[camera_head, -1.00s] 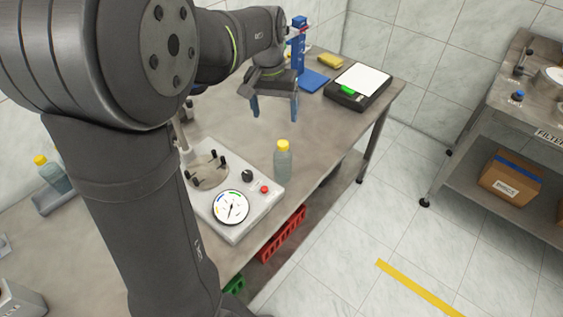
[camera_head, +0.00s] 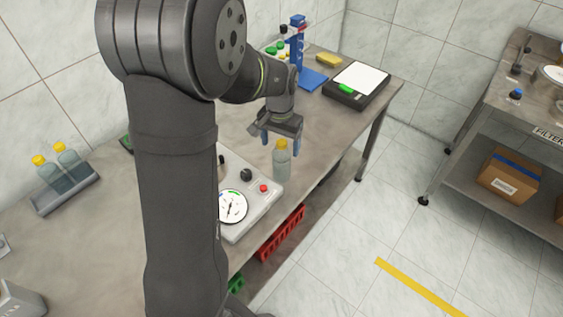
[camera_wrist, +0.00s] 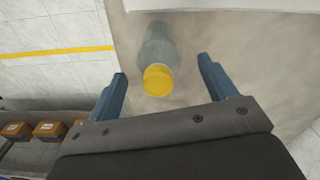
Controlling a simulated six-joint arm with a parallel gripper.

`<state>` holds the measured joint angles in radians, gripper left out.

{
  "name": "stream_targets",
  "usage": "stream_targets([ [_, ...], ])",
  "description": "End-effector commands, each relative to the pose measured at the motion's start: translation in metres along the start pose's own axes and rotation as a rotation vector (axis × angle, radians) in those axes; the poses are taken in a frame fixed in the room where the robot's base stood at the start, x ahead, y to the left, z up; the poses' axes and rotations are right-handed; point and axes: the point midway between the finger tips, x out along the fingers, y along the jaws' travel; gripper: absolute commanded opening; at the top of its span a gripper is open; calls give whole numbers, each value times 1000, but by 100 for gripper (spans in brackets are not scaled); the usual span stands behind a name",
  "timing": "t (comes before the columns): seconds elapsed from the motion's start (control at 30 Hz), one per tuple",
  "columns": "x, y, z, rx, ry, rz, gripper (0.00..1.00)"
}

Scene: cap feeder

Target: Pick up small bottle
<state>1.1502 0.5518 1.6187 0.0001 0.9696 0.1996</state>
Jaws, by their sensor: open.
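The small bottle (camera_head: 281,164) has a clear grey-green body and a yellow cap. It stands upright on the steel table (camera_head: 318,165), close beside the device with the dial. My gripper (camera_head: 282,140) is open, just behind and above the bottle's cap in the head view. In the wrist view the bottle (camera_wrist: 157,60) shows between the two blue fingers of my gripper (camera_wrist: 163,75), its cap toward the palm. The fingers are apart from it on both sides. My arm hides part of the table and the device.
A white device with a dial (camera_head: 233,207) and red button sits left of the bottle. Two more yellow-capped bottles (camera_head: 60,165) stand in a grey tray (camera_head: 68,194) at left. A black scale (camera_head: 357,86) and blue stand (camera_head: 298,45) are at the back. The table's front edge is close to the bottle.

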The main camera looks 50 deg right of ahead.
Motion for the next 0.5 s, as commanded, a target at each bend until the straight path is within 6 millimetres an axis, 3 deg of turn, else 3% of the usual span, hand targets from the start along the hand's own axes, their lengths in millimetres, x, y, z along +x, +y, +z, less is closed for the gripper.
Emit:
stream_targets([
  [0.3,44,3,0,0,-3,1,77],
  [0.5,49,3,0,0,-1,1,77],
])
